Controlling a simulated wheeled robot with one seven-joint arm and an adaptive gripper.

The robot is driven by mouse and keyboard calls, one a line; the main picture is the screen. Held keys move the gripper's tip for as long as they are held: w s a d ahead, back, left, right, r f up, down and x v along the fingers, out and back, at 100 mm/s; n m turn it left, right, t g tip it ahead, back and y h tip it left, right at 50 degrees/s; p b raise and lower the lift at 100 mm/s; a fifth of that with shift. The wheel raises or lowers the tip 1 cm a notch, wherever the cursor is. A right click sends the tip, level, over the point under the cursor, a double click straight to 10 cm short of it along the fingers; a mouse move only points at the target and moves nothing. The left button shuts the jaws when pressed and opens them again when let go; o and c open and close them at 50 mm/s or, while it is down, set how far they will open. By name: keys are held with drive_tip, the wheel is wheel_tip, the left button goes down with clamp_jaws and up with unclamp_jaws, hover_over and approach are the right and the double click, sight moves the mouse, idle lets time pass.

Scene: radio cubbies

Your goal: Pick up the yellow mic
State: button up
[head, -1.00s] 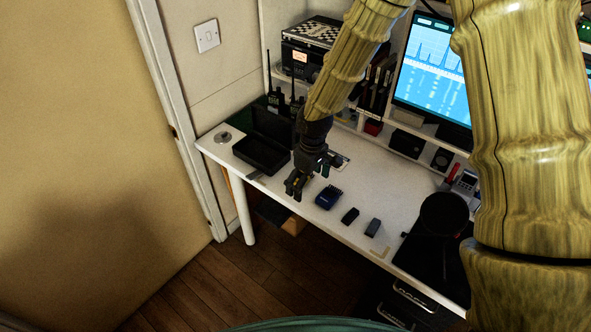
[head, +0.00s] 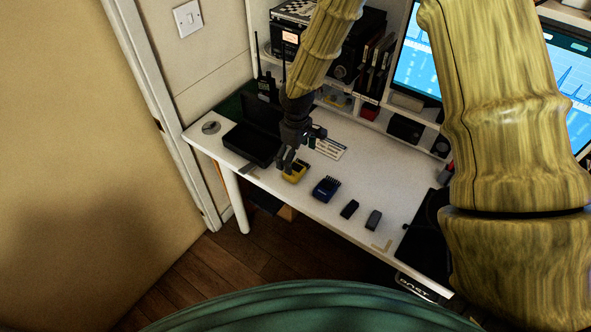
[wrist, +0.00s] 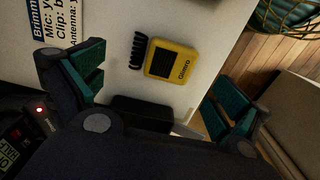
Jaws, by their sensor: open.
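A black case (head: 248,144) stands left of my gripper. A printed card (head: 330,149) lies behind. Shelves and monitors line the back.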

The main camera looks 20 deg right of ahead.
sight(297, 167)
drive_tip(key=shift+s, duration=0.25)
drive_tip(key=shift+w+f+p, duration=0.1)
drive_tip(key=shift+f+p, duration=0.65)
drive_tip(key=shift+f, duration=1.65)
drive_tip(key=c, duration=1.1)
drive_tip(key=shift+o, duration=0.2)
